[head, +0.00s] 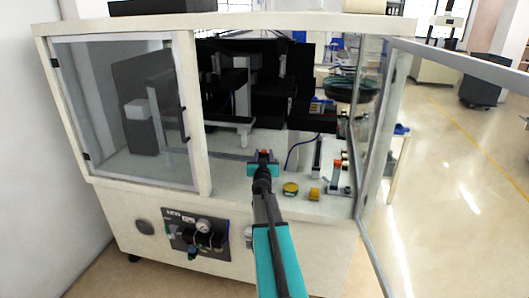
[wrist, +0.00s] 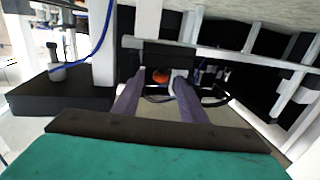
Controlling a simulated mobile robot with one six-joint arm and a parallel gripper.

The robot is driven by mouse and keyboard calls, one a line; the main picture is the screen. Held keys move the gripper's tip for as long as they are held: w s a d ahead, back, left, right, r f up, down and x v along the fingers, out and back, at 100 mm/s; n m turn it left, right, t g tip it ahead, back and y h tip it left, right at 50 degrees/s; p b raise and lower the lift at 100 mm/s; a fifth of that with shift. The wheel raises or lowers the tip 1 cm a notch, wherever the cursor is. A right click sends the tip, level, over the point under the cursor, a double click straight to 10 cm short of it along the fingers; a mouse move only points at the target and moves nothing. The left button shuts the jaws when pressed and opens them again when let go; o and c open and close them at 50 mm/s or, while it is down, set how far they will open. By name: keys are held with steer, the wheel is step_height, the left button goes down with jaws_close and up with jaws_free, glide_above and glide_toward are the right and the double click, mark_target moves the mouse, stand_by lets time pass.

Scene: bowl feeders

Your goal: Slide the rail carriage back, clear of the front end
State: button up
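My gripper (head: 263,158) reaches through the open front of the machine enclosure. In the wrist view its two fingers stand apart, with a gap between the fingertips (wrist: 158,80). A round orange-red knob (wrist: 160,76) shows in that gap, with space on both sides of it. It sits at a dark block (wrist: 168,54), which looks like the rail carriage, by a pale rail (wrist: 235,58) that runs across the view. In the head view a small red part (head: 263,152) shows at my gripper. My arm and gripper hide most of the carriage there.
The glass door (head: 460,64) stands open at the right. A dark bowl feeder (head: 350,90) stands behind. A black block (wrist: 60,102) is at left in the wrist view.

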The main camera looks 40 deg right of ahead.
mark_target(264, 152)
steer(key=shift+x, duration=1.6)
jaws_close()
